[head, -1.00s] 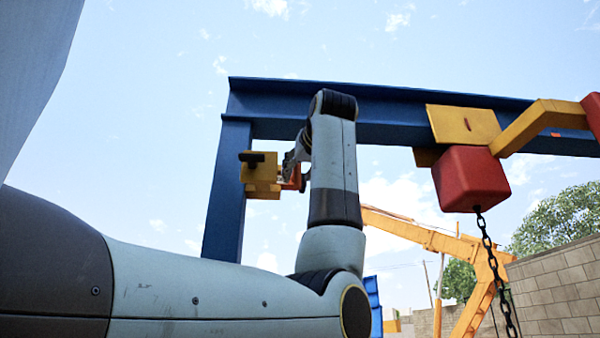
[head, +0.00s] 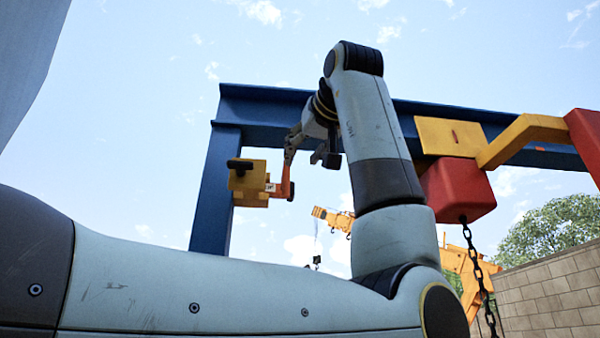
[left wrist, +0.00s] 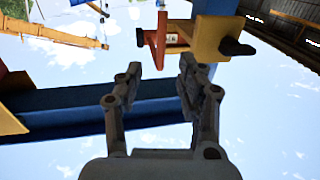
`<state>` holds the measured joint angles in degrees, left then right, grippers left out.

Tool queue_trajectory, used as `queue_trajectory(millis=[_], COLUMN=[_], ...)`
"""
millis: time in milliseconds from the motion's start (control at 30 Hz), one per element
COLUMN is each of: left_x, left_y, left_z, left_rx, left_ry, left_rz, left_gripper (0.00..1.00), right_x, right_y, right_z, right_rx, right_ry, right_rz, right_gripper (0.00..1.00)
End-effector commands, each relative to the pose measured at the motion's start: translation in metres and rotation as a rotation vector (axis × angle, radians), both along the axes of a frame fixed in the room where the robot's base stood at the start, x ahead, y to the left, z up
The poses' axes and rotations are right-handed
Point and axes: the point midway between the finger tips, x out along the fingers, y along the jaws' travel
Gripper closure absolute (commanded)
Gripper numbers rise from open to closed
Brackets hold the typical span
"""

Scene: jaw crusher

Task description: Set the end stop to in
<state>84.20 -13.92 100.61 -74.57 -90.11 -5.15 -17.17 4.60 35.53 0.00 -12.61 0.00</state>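The end stop is a yellow block (head: 248,182) with a dark knob on its left, by the blue post of the gantry. An orange lever (head: 286,180) with a dark end stands upright on its right side. In the left wrist view the orange lever (left wrist: 160,42) lies just past the fingertips, beside the yellow block (left wrist: 213,38) and its black knob. My left gripper (head: 306,158) is open, beside and a little above the lever. In the left wrist view the open fingers (left wrist: 162,66) have clear space between them, and the lever seems apart from both. My right gripper is out of view.
The blue beam (head: 270,105) runs above and behind my left gripper. A yellow trolley plate (head: 450,137) and a red block (head: 458,190) with a hanging chain (head: 475,262) are to the right. A brick wall (head: 555,285) stands lower right. Open sky lies left of the post.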

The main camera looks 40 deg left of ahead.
Motion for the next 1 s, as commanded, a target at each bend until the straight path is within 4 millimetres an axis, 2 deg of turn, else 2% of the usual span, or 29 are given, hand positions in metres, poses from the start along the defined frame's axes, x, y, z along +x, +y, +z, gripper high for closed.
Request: queue_trajectory(millis=[200,333,433,500,700,800,900,1000], left_x=[0.0,0.0,0.001,0.011,0.057,0.073,0.084,0.092], left_y=[0.0,0.0,0.001,-0.001,-0.022,-0.035,-0.047,-0.056], left_z=[0.0,0.0,-0.003,-0.01,-0.032,-0.039,-0.043,-0.044], left_rx=[0.0,0.011,0.052,0.11,0.316,0.395,0.448,0.476], left_ry=[0.0,0.02,0.121,0.294,0.981,1.245,1.421,1.5], left_rz=[0.001,0.001,0.017,0.049,0.173,0.226,0.27,0.301], left_gripper=[0.62,0.78,0.91,1.0,1.0,1.0,1.0,1.0], right_x=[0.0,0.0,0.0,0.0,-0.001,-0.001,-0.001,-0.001], right_y=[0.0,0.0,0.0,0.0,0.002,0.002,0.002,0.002], right_z=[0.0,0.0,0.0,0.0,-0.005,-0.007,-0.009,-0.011], right_rx=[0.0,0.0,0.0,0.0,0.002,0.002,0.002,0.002], right_ry=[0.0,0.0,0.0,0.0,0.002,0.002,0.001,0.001], right_rz=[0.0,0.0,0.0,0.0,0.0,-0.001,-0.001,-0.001], right_gripper=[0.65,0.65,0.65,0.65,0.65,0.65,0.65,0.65])
